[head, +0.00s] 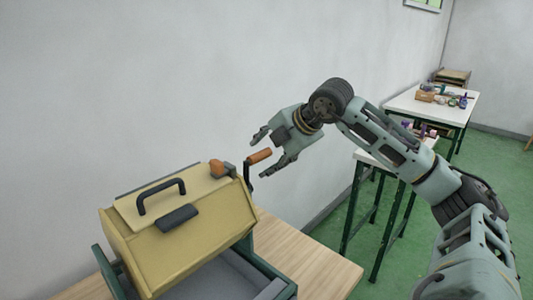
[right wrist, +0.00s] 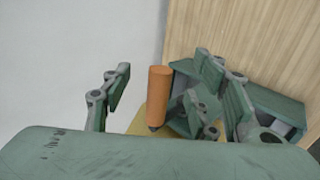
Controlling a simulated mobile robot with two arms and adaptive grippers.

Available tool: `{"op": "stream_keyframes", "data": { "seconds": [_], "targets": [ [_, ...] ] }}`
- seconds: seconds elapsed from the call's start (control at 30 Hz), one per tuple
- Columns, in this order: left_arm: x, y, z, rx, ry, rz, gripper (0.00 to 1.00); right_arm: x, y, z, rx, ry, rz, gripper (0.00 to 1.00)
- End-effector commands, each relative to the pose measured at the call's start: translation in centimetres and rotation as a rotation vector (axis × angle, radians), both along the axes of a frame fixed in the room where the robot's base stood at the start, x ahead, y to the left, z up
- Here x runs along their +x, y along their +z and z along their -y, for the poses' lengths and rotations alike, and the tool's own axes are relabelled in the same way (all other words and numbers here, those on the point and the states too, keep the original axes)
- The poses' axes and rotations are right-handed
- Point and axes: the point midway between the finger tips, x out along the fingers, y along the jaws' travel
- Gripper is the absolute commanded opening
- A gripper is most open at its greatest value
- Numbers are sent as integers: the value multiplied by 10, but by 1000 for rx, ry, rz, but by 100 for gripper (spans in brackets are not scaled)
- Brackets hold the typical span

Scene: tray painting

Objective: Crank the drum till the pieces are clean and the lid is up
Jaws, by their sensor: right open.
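The yellow drum (head: 190,240) sits in a green frame on a wooden table in the head view. Its paler lid (head: 125,208), with a black handle, is on the upper side and looks shut. The pieces inside are hidden. The crank's orange grip (head: 259,156) sticks out at the drum's right end, on a dark arm. My right gripper (head: 264,152) is open around the grip, one finger on each side. In the right wrist view the grip (right wrist: 159,92) stands between the open fingers (right wrist: 160,84); I see no clear contact. My left gripper is out of view.
A grey tray (head: 232,275) lies under the drum within the green frame. The wooden table (head: 325,268) is bare at its right. White tables with small items (head: 440,97) stand farther off on a green floor. The wall is close behind the drum.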

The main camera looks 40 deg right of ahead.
Motion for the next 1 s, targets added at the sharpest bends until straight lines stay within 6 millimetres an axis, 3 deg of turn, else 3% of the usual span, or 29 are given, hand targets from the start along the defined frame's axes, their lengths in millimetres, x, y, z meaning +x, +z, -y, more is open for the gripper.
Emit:
{"op": "stream_keyframes", "data": {
  "seconds": [0.33, 1.0],
  "targets": [
    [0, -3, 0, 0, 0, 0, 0, -3, 3, 1, -2, -1, 1, 55],
    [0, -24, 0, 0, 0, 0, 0, -50, 50, 5, -2, -1, 1, 55]
  ]
}}
